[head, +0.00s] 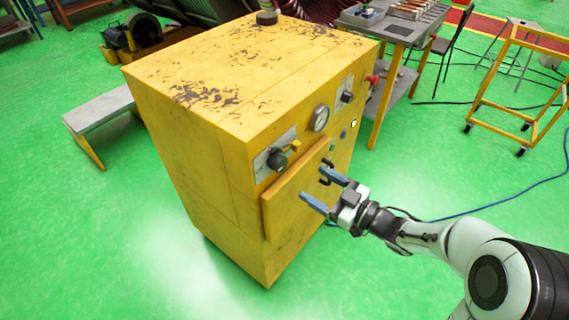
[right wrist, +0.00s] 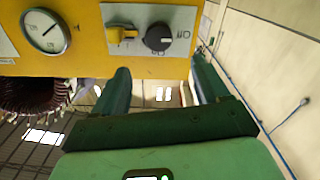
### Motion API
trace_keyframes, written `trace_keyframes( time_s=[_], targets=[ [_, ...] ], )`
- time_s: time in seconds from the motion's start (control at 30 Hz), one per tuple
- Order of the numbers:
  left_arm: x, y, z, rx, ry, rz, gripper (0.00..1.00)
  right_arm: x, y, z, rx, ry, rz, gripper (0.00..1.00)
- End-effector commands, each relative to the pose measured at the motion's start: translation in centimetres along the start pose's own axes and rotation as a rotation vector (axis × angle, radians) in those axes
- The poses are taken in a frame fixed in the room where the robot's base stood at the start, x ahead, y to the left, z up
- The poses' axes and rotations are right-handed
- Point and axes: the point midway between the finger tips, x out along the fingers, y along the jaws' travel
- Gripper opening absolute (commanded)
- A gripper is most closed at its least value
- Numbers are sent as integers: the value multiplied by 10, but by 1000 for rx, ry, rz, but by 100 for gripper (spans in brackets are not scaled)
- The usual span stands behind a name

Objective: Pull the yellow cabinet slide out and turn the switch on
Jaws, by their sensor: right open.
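The yellow cabinet (head: 205,75) stands upright on the green floor in the head view. Its yellow slide (head: 283,197) is a front panel standing slightly proud of the cabinet face, with a small dark handle (head: 327,163) partly covered by my right gripper. The switch, a black knob (head: 277,160), sits on a grey plate above the slide; it shows in the right wrist view (right wrist: 158,38) beside a small yellow lever (right wrist: 122,35). My right gripper (head: 315,184) is open, its blue fingers in front of the slide near the handle. Contact cannot be told. My left gripper is not in view.
A round gauge (head: 320,118) and a second knob (head: 346,97) are on the cabinet front. A grey bench (head: 98,112) stands at left, a workbench (head: 395,28) behind, and a yellow frame cart (head: 517,85) at right. The floor before the cabinet is clear.

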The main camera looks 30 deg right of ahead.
Motion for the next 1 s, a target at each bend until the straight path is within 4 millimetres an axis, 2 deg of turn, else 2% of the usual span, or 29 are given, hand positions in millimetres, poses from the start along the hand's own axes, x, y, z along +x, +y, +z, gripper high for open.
trace_keyframes(
  time_s=[0.1,0.3,0.5,0.67,0.93,1.0],
  targets=[
    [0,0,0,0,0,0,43,27,-1,0,3,1,-4,74],
    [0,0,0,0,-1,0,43,68,0,1,3,0,-2,74],
    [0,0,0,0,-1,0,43,96,0,1,2,-1,0,74],
    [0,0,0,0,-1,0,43,104,0,1,1,-1,1,74],
    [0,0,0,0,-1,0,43,105,0,1,1,-2,1,74],
    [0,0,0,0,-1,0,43,105,0,1,1,-2,1,51]
  ],
)
